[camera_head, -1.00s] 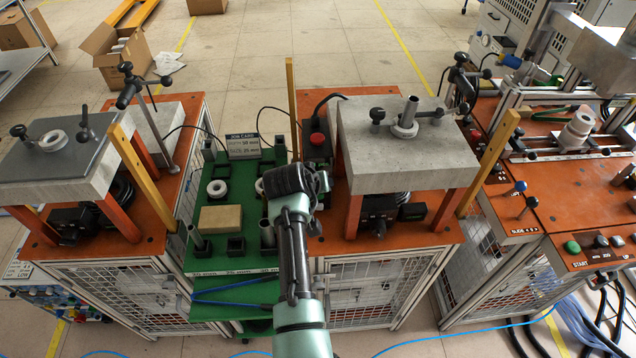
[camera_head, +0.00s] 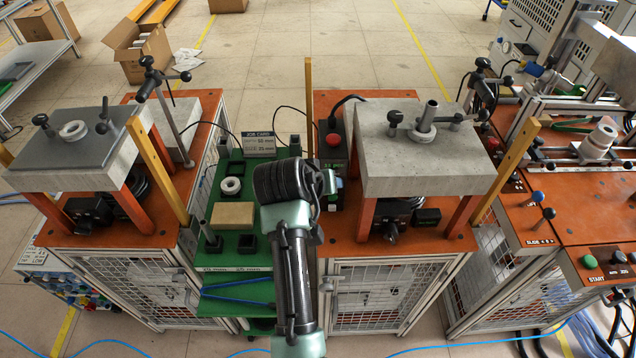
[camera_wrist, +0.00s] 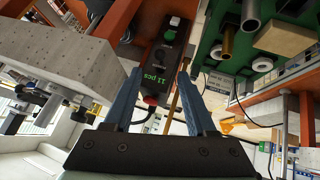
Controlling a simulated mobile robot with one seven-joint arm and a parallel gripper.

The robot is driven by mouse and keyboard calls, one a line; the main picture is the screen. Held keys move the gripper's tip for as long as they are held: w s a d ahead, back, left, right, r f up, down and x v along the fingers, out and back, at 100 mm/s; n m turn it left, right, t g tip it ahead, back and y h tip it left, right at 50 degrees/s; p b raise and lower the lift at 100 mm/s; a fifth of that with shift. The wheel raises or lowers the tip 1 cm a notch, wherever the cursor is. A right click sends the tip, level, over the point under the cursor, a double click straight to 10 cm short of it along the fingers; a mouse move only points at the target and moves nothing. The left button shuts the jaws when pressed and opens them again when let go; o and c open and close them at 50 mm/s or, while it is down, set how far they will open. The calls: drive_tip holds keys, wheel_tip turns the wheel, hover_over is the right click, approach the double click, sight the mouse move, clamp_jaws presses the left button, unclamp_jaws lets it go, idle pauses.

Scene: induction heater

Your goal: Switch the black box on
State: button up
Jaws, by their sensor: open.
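The black box (camera_head: 328,166) stands on the orange bench, left of the grey slab, partly hidden behind my wrist. It has a red mushroom button (camera_head: 333,139) on top. In the wrist view the black box (camera_wrist: 164,62) shows between and beyond my fingers. Its face has a green button (camera_wrist: 174,21), a white part beside it, and a green "11 pcs" display (camera_wrist: 158,66). The red button (camera_wrist: 150,100) is at its lower end there. My gripper (camera_wrist: 159,76) is open and empty. It appears apart from the box. In the head view my wrist mostly hides the gripper.
The grey slab (camera_head: 425,165) on orange legs stands right of the box. The green board (camera_head: 232,255) with a job card and loose parts lies left. A yellow post (camera_head: 308,100) rises close beside the box. Smaller black units (camera_head: 427,217) sit under the slab.

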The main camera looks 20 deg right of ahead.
drive_tip(key=v, duration=0.4)
drive_tip(key=shift+s+a+r, duration=0.15)
drive_tip(key=shift+s+r, duration=0.05)
drive_tip(key=shift+r, duration=0.05)
drive_tip(key=w+a+r+t, duration=0.1)
drive_tip(key=a+r+t, duration=0.15)
drive_tip(key=r, duration=0.55)
drive_tip(key=w+a+r+n+t+y, duration=0.1)
drive_tip(key=r+t, duration=0.3)
drive_tip(key=r, duration=0.5)
drive_tip(key=w+a+r+t, duration=0.15)
drive_tip(key=r+t, duration=0.25)
drive_tip(key=r, duration=0.4)
drive_tip(key=s+a+r+t+y, duration=0.1)
drive_tip(key=s+a+r+t, duration=0.1)
drive_tip(key=s+r, duration=0.4)
drive_tip(key=s+a+r+n+t+y, duration=0.1)
drive_tip(key=s+a+r+t, duration=0.2)
drive_tip(key=r, duration=0.7)
drive_tip(key=s+a+r+n+t+y, duration=0.1)
drive_tip(key=s+a+r+t+y, duration=0.1)
drive_tip(key=s+r+t, duration=0.3)
drive_tip(key=s+a+r, duration=0.1)
drive_tip(key=s+r, duration=0.2)
drive_tip(key=s, duration=0.1)
drive_tip(key=shift+s+r, duration=0.25)
drive_tip(key=shift+r, duration=0.05)
drive_tip(key=shift+a+t, duration=0.1)
drive_tip(key=shift+t, duration=0.15)
